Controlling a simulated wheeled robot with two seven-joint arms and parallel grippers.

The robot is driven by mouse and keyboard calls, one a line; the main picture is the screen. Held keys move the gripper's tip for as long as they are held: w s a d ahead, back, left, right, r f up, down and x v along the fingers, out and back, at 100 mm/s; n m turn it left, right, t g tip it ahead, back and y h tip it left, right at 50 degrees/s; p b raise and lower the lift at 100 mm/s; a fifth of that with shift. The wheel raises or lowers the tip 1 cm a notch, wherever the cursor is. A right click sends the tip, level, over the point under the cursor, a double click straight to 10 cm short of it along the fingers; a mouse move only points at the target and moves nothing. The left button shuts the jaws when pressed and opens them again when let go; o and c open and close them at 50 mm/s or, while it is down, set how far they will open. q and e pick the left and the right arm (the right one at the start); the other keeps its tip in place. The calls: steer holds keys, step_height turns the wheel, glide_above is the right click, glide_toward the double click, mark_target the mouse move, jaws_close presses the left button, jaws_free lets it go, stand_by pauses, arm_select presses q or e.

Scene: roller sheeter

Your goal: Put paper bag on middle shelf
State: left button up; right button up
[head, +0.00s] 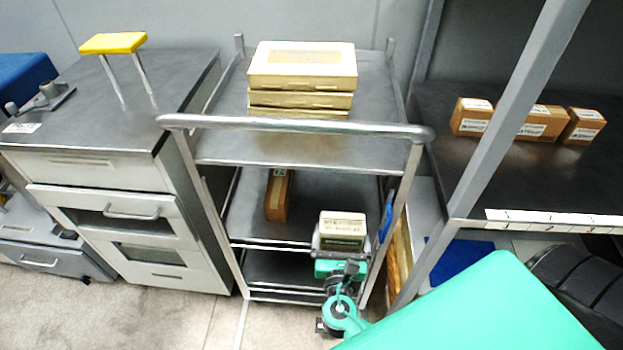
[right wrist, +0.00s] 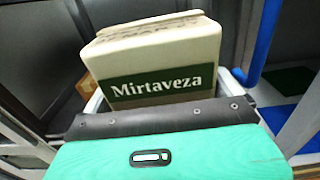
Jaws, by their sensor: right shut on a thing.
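A cream paper package (head: 343,224) with a dark green band is in my right gripper (head: 338,254). In the right wrist view the package (right wrist: 158,52) stands slightly tilted and its band reads "Mirtaveza". The gripper's fingertips are largely hidden there behind the black and teal gripper body. In the head view the package is at the front right of the cart's middle shelf (head: 315,192), near the right post. I cannot tell whether its underside touches the shelf. My left gripper is not in view.
A brown box (head: 277,196) stands on the left part of the middle shelf. Stacked cream boxes (head: 302,68) lie on the cart's top shelf. A grey handle bar (head: 295,124) crosses above the opening. A blue part (head: 386,216) is by the right post. Clear shelf lies between box and package.

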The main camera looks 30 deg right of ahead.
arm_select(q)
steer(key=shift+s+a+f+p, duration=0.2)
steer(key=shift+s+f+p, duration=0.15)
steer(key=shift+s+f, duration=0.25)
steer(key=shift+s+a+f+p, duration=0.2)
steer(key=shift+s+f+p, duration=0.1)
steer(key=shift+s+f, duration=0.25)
arm_select(e)
steer(key=f+x, duration=0.3)
steer(key=x, duration=1.5)
steer(key=shift+d+f, duration=0.15)
steer(key=shift+d, duration=0.05)
steer(key=shift+s, duration=0.1)
steer(key=shift+f, duration=0.15)
steer(key=o, duration=1.3)
steer(key=shift+f, duration=0.1)
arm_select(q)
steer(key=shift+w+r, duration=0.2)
arm_select(e)
steer(key=shift+s, duration=0.1)
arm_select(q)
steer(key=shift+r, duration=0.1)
